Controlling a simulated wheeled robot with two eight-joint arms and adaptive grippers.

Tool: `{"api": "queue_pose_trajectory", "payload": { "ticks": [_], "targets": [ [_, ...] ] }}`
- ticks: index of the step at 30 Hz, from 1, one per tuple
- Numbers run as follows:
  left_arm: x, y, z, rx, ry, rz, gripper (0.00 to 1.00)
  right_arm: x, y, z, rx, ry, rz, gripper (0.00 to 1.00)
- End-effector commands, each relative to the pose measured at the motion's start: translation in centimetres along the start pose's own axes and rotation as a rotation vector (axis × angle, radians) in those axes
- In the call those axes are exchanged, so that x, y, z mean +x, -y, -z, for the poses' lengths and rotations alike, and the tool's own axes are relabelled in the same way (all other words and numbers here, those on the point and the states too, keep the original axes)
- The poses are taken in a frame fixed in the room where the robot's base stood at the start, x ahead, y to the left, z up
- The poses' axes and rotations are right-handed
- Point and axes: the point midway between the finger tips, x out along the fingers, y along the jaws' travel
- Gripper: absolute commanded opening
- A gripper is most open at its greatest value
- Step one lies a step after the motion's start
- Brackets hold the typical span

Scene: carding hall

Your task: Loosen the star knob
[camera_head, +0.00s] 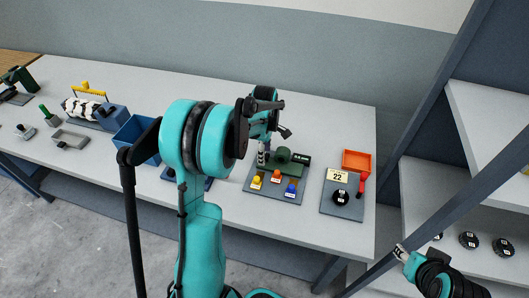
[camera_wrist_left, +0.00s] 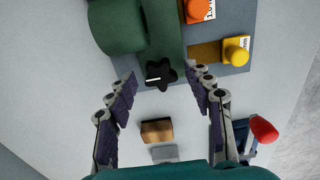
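The black star knob (camera_wrist_left: 164,74) shows in the left wrist view with a short white mark, against the edge of a green machine body (camera_wrist_left: 165,30). My left gripper (camera_wrist_left: 162,88) is open, with one finger on either side of the knob and visible gaps between. I cannot tell how deep the fingertips reach. In the head view my left gripper (camera_head: 262,158) points down at the left end of the green machine (camera_head: 284,162); the knob is hidden there. My right gripper (camera_head: 399,252) is at the lower right, away from the table; its opening is too small to tell.
Yellow (camera_head: 256,181), orange (camera_head: 276,176) and blue (camera_head: 291,189) knobs stand at the front of the machine's grey base. Right of it is a board with a "22" card (camera_head: 338,175), a black knob (camera_head: 341,197) and an orange tray (camera_head: 356,160). Shelves (camera_head: 430,200) stand at right.

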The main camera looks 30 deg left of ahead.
Motion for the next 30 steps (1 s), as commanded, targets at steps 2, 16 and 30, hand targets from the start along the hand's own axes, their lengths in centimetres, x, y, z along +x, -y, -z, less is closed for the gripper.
{"api": "queue_pose_trajectory", "payload": {
  "ticks": [2,16,30],
  "targets": [
    [-0.1,0.0,0.0,0.000,0.000,0.000,0.52,0.0,0.0,0.0,0.000,0.000,0.000,0.40],
    [-8.2,0.0,0.0,0.000,0.000,0.000,0.52,0.0,0.0,0.0,0.000,0.000,0.000,0.40],
    [-12.0,0.0,0.0,0.000,0.000,0.000,0.52,0.0,0.0,0.0,0.000,0.000,0.000,0.40]
  ]
}}
